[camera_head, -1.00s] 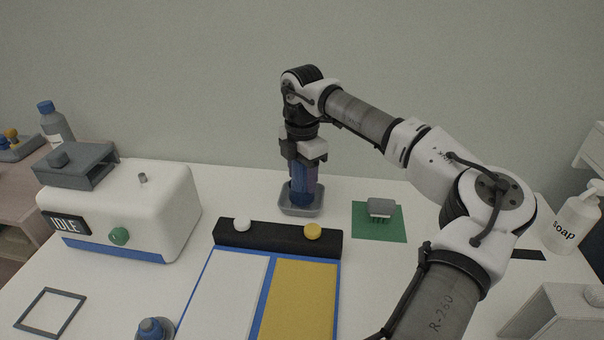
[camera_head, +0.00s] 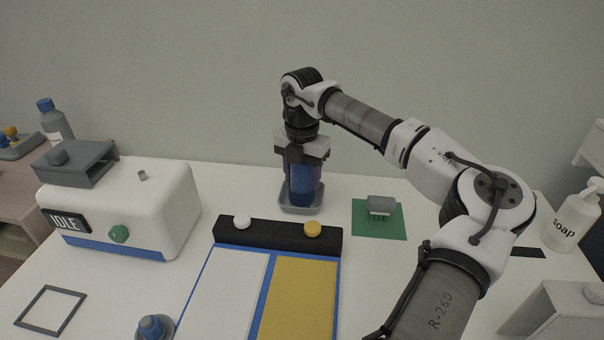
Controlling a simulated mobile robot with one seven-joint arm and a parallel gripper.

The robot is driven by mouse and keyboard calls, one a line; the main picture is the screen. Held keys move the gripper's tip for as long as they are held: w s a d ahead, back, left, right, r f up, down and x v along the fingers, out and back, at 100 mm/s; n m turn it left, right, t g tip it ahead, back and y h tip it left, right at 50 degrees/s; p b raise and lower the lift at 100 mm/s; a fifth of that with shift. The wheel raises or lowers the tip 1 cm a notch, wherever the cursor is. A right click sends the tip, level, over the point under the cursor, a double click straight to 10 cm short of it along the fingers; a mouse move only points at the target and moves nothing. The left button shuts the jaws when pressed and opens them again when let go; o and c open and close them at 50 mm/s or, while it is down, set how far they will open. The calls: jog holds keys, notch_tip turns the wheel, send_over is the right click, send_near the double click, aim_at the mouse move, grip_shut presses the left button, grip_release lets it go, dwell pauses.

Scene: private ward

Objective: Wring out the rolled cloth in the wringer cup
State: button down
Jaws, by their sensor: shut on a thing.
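The rolled cloth is a dark blue upright roll (camera_head: 302,190) at the back middle of the table. Its lower end stands in a low grey cup with a squarish rim (camera_head: 301,211), which I take to be the wringer cup. My gripper (camera_head: 302,174) points straight down above the cup and is shut on the upper part of the roll. The fingers hide part of the roll's sides, and the inside of the cup is mostly hidden.
A black bar with a white knob (camera_head: 242,222) and a yellow knob (camera_head: 313,229) lies in front of the cup. A green mat (camera_head: 366,226) with a grey-topped brush is to the right. A white machine reading IDLE (camera_head: 165,205) stands left.

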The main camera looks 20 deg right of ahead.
jog(key=m+b, duration=0.1)
jog(key=m, duration=0.1)
jog(key=shift+f+m+b, duration=0.25)
jog(key=shift+m+b, duration=0.15)
jog(key=shift+r+m+b, duration=0.1)
jog(key=shift+m+b, duration=0.2)
jog(key=shift+m, duration=0.9)
jog(key=shift+f+m+b, duration=0.25)
jog(key=shift+m+b, duration=0.45)
jog(key=shift+m, duration=0.2)
jog(key=m+b, duration=0.1)
jog(key=m, duration=0.2)
jog(key=shift+s+r, duration=0.1)
